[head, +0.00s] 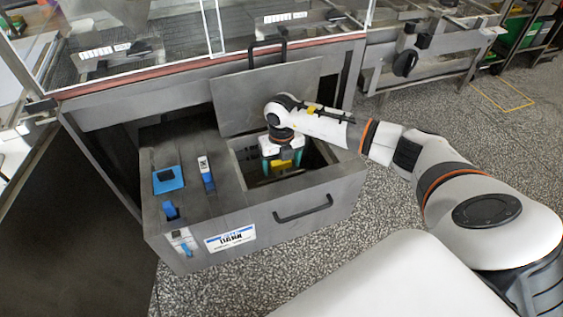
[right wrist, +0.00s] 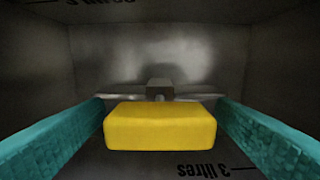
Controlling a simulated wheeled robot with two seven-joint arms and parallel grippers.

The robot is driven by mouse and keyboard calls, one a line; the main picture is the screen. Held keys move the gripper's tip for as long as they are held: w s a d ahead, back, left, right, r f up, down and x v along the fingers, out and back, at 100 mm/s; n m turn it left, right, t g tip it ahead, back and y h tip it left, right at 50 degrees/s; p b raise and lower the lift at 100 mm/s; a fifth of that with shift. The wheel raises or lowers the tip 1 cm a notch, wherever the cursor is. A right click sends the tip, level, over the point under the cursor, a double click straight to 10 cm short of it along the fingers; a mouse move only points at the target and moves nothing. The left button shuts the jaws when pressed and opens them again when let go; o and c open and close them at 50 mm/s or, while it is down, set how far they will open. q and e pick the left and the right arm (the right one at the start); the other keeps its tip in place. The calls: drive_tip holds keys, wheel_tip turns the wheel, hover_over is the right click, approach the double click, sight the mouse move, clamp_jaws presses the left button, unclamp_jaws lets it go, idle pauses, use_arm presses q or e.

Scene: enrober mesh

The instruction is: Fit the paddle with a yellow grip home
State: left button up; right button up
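The paddle's yellow grip (right wrist: 160,126) lies level across the middle of the right wrist view. Behind it show a small grey block (right wrist: 160,88) and a thin crosswise bar. My right gripper (head: 282,162) is down in the opening of the grey metal box (head: 329,189). Its teal fingers meet both ends of the yellow grip, so it looks shut on the paddle. The yellow grip also shows between the fingers in the head view (head: 281,164). The paddle's lower part is hidden, and I cannot tell whether it is seated. My left gripper is not in view.
A raised lid (head: 262,100) stands behind the opening. On the box top are a blue square pad (head: 168,180), a blue-and-white item (head: 206,172) and a blue piece (head: 170,210). A black handle (head: 303,209) is on the front.

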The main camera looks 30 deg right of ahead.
wheel_tip(320, 180, up, 12)
idle(0.7)
drive_tip(key=shift+f, duration=0.1)
